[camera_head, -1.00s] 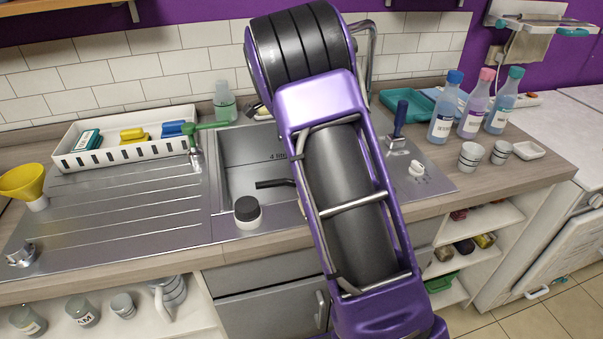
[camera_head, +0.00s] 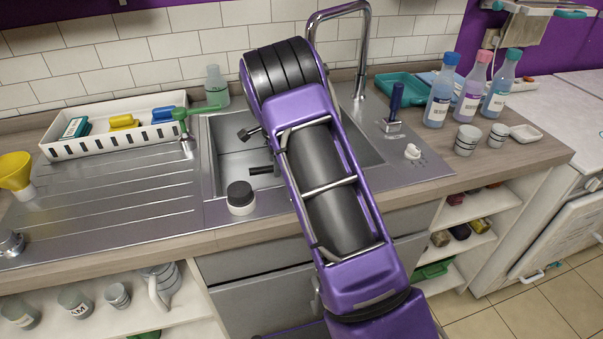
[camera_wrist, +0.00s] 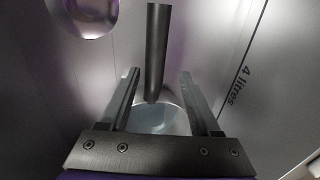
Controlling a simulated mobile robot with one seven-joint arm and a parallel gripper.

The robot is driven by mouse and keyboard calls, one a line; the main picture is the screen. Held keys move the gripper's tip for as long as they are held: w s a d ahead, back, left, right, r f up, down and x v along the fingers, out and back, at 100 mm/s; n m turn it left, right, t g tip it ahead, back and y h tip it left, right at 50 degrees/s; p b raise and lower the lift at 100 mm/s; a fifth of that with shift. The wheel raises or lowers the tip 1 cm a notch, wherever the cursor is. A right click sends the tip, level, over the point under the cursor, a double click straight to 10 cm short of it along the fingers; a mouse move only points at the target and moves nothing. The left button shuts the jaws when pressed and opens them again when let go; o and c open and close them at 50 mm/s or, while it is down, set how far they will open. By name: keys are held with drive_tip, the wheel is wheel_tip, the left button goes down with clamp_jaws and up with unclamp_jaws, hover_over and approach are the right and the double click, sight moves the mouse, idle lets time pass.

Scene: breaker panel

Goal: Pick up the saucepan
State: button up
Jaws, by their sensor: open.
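The saucepan lies in the sink. Its dark handle (camera_head: 263,170) shows in the head view to the left of my arm, while my arm hides most of the rest. In the wrist view the saucepan's handle (camera_wrist: 157,50) extends upward in the picture, and its round grey pan (camera_wrist: 158,118) is partly hidden behind my fingers and gripper base. My gripper (camera_wrist: 158,74) is open, its two fingers on either side of the handle's line with a visible gap on each side. My fingers are hidden in the head view.
The steel sink (camera_head: 215,150) has walls close around my gripper; one carries "4 litres" lettering. A tall tap (camera_head: 362,50) stands behind my arm. A black-lidded jar (camera_head: 240,198) stands at the sink's front edge. A white rack (camera_head: 90,150) is left, several bottles (camera_head: 440,90) right.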

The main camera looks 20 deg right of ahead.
sight(276, 183)
wheel_tip(276, 183, down, 5)
drive_tip(key=shift+w+f+b, duration=0.1)
drive_tip(key=shift+w+b, duration=0.05)
drive_tip(key=shift+b, duration=0.2)
clamp_jaws()
drive_tip(key=shift+r, duration=0.2)
idle(1.1)
